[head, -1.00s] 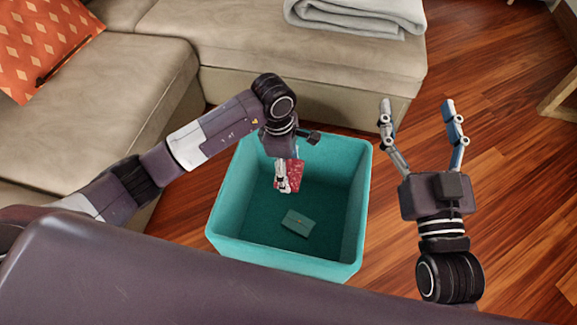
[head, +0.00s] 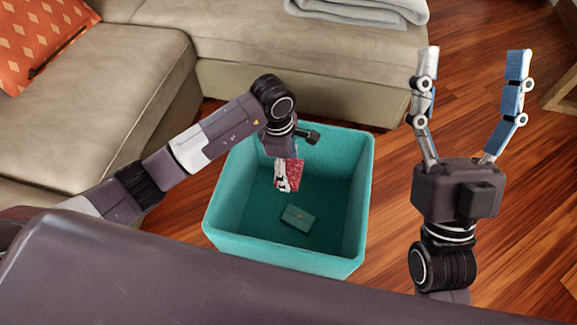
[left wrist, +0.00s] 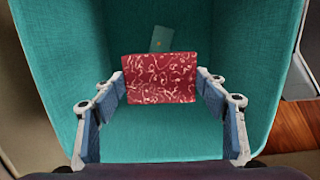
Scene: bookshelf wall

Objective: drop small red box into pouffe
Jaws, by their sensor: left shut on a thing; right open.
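The small red box (head: 294,173) has a pale pattern and is held by my left gripper (head: 286,184), inside the opening of the teal pouffe (head: 215,215). In the left wrist view the red box (left wrist: 161,79) sits between the two fingers of my left gripper (left wrist: 161,85), above the floor of the pouffe (left wrist: 50,45). The fingers touch its left and right sides. My right gripper (head: 470,65) is open and empty, to the right of the pouffe, with its fingers spread.
A small teal box (head: 298,218) lies on the pouffe's floor. A beige sofa (head: 270,55) stands behind and to the left, with an orange cushion (head: 35,40) and a folded grey blanket (head: 360,10). Bare wooden floor (head: 390,185) lies right of the pouffe.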

